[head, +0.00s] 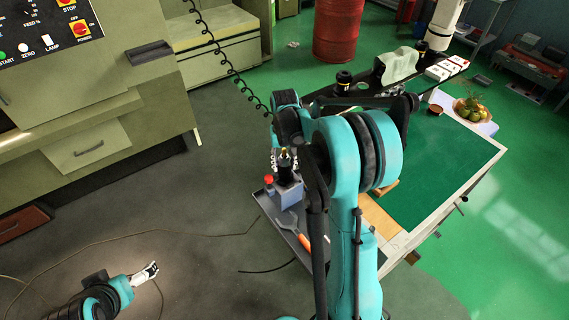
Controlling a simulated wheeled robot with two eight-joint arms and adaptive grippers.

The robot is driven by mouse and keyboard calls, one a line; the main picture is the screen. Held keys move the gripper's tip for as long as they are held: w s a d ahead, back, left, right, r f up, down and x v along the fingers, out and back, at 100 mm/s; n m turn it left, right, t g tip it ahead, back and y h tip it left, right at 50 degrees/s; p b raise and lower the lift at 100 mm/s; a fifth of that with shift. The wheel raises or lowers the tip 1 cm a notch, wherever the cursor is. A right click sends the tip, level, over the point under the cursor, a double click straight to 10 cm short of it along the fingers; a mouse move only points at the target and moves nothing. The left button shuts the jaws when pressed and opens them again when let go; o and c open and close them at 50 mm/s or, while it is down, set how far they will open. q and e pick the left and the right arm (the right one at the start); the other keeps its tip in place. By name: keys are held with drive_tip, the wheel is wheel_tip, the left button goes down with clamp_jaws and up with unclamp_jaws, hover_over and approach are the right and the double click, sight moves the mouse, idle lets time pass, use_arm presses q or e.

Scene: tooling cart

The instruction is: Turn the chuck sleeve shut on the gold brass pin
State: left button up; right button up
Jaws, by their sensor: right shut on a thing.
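The black chuck sleeve (285,174) stands upright on a blue-grey block (289,194) at the left end of the cart. A small gold spot at its top looks like the brass pin (284,149). My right gripper (285,160) comes down from above, its silver fingers on either side of the sleeve's upper part, shut on it. How deep the pin sits and how far the sleeve is turned are too small to tell. My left gripper (146,273) is low at the left, far from the cart, with nothing seen in it; its finger gap is unclear.
A grey tray (290,238) holds an orange-handled tool (304,242) and a red-topped item (269,181) beside the block. My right arm hides part of the cart. The green mat (440,180) is largely clear. A coiled black cable (228,62) hangs behind.

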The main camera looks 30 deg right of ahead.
drive_tip(key=shift+m, duration=0.5)
drive_tip(key=o, duration=1.2)
drive_tip(key=shift+c, duration=0.2)
wheel_tip(320, 180, up, 12)
